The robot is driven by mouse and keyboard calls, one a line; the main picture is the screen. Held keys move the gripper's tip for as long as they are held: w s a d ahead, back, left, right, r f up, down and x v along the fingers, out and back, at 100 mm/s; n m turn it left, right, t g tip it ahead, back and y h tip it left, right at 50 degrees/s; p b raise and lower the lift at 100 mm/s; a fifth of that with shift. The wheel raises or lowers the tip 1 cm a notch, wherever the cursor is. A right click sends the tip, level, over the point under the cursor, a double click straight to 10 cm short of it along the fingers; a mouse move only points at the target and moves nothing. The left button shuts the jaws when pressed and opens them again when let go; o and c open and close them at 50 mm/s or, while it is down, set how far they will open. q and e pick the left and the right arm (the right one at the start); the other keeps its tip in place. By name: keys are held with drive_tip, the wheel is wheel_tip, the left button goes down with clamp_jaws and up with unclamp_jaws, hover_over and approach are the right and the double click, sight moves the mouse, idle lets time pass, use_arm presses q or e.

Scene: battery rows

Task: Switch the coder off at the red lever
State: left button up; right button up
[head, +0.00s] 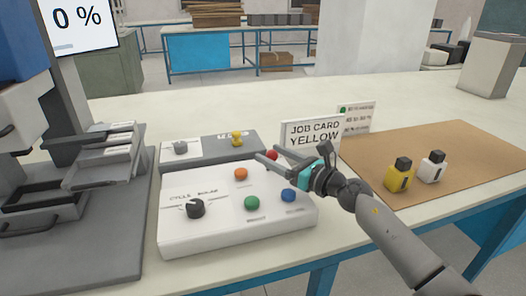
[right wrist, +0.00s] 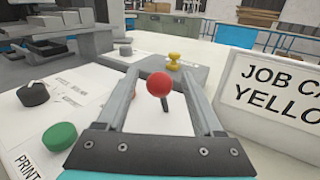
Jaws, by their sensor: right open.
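The red lever shows in the head view as a red ball (head: 271,155) at the back right of the white control box (head: 175,232). In the right wrist view the red ball (right wrist: 159,84) sits on a thin dark stem, in line with the gap between my right fingers. My right gripper (head: 264,157) is open and reaches over the box's back right corner; its fingers also show in the right wrist view (right wrist: 160,95). I cannot tell whether either finger touches the lever. My left gripper is not in view.
The box also carries a black knob (head: 196,208) and orange (head: 240,174), green (head: 252,203) and blue (head: 289,195) buttons. Behind are a grey box with a yellow knob (head: 237,139) and the job card (head: 309,133). Yellow (head: 398,178) and white (head: 432,168) bottles stand right.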

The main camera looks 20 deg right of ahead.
sight(267, 153)
drive_tip(key=shift+x, duration=1.85)
clamp_jaws()
